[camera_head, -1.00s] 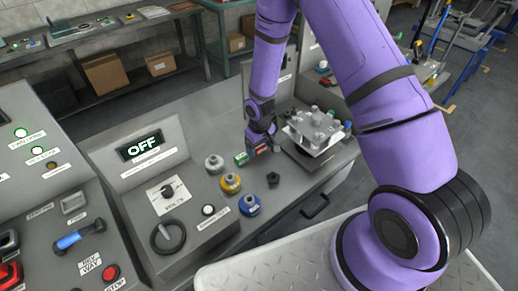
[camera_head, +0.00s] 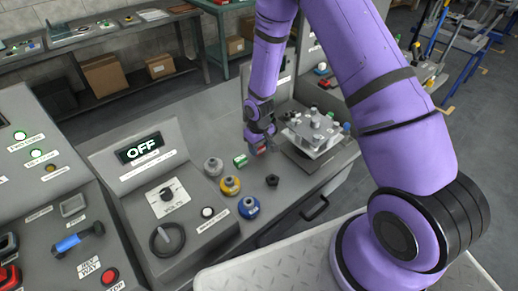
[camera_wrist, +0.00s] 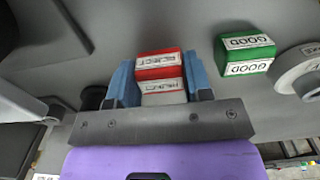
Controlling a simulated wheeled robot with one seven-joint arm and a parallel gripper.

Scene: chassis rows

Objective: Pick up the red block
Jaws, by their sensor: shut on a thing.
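The red block (camera_wrist: 158,74) has white labels reading REJECT and sits between the two blue fingers of my gripper (camera_wrist: 160,82) in the wrist view. The gripper is shut on it, with a finger against each side. In the head view the red block (camera_head: 261,150) shows small and partly hidden under my gripper (camera_head: 262,146), over the grey bench. I cannot tell whether it touches the bench top.
A green block (camera_wrist: 248,52) labelled GOOD lies right of the red one in the wrist view. Grey, yellow (camera_head: 230,185) and blue (camera_head: 249,206) round pieces stand nearby. A raised fixture (camera_head: 314,132) is close on the right. A black piece (camera_head: 272,180) lies in front.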

